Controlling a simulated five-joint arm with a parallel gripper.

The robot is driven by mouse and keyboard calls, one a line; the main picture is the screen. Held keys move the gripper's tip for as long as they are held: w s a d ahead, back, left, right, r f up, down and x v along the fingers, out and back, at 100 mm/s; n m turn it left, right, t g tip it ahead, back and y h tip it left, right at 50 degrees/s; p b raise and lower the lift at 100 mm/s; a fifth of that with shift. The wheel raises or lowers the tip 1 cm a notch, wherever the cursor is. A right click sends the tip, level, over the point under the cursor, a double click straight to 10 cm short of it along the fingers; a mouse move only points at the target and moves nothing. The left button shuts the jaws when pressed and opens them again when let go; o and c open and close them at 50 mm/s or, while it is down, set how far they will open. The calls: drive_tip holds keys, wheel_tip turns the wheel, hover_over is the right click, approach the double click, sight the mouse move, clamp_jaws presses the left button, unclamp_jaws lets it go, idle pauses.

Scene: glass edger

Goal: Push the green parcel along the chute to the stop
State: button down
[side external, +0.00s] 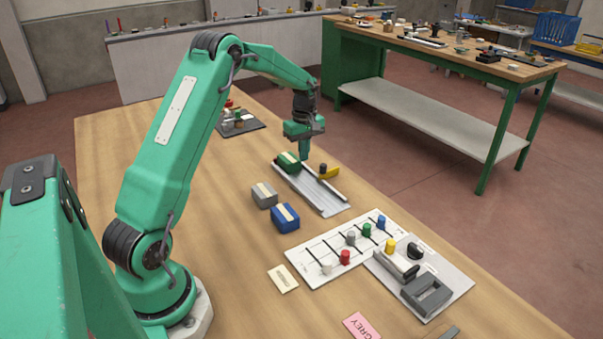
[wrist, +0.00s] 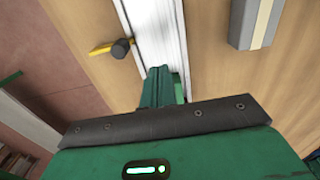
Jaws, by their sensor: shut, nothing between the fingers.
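The green parcel (side external: 288,160), with a pale stripe, sits at the upper-left end of the metal chute (side external: 324,195) in the side external view. My gripper (side external: 304,156) is shut and empty, pointing down beside the parcel on its right in the picture. I cannot tell whether it touches the parcel. In the wrist view the shut fingers (wrist: 164,88) are over the chute (wrist: 155,25), which runs up to the top edge. I cannot make out the stop clearly.
A white board (side external: 323,251) with coloured pegs lies nearer.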

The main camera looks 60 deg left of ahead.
wheel_tip(320, 180, up, 4)
drive_tip(key=shift+r, duration=0.25)
drive_tip(key=shift+d, duration=0.1)
drive_tip(key=s+d+r+m+t, duration=0.3)
drive_tip(key=s+d+r+m, duration=0.65)
drive_tip(key=d+r, duration=0.55)
drive_tip(key=s+d+f+m+t, duration=0.1)
drive_tip(key=s+d+m, duration=0.3)
drive_tip(key=s, duration=0.4)
drive_tip(key=s+d+f+m+t, duration=0.1)
drive_tip(key=s+d+m, duration=0.3)
drive_tip(key=s+d, duration=0.2)
drive_tip(key=shift+s+d+f+t, duration=0.15)
drive_tip(key=shift+s+f+t, duration=0.15)
drive_tip(key=shift+s, duration=1)
